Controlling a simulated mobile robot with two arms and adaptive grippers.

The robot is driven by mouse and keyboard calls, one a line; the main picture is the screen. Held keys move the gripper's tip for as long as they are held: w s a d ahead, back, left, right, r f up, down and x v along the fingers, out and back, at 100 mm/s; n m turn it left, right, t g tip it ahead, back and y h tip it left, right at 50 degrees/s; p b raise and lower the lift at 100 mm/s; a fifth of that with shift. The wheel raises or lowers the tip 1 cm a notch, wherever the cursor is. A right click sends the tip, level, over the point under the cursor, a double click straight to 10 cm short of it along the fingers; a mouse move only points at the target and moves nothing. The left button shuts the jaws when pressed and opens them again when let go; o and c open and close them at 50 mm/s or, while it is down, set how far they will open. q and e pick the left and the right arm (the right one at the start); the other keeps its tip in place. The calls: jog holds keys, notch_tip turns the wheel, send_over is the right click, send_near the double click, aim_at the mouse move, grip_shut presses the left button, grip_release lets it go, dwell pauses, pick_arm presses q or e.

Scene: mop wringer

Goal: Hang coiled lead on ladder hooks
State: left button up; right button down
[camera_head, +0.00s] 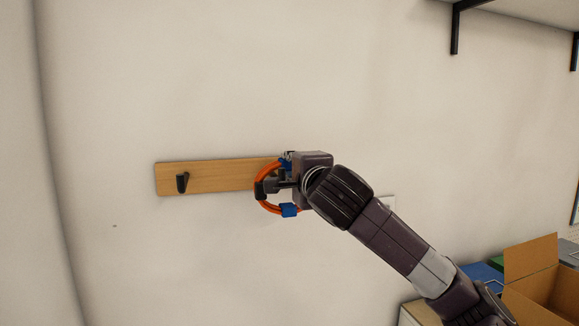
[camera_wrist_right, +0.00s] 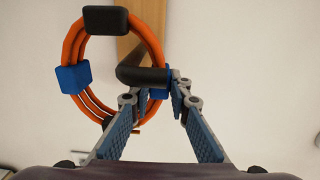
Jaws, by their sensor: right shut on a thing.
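The coiled lead is an orange ring with blue and black blocks on it (camera_wrist_right: 72,79); in the head view it (camera_head: 267,205) hangs upright in front of the right part of a wooden hook board (camera_head: 215,177). My right gripper (camera_head: 284,186) is shut on the coil's side, and its fingertips (camera_wrist_right: 168,88) show there in the wrist view. A black hook (camera_head: 182,183) on the board's left part is bare. A dark rounded bar (camera_wrist_right: 143,76) lies by the fingertips; I cannot tell whether it is a hook or part of the coil. The board's right end is hidden. My left gripper is not in view.
The board is fixed to a plain pale wall with free room around it. A shelf bracket (camera_head: 455,30) is at the upper right. An open cardboard box (camera_head: 530,262) stands at the lower right, near my right arm.

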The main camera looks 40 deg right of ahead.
dwell(0.4)
jog(key=c, duration=1.7)
grip_release()
jog(key=shift+c, duration=0.2)
jog(key=shift+f, duration=0.2)
jog(key=shift+s+a, duration=0.1)
jog(key=v, duration=1.2)
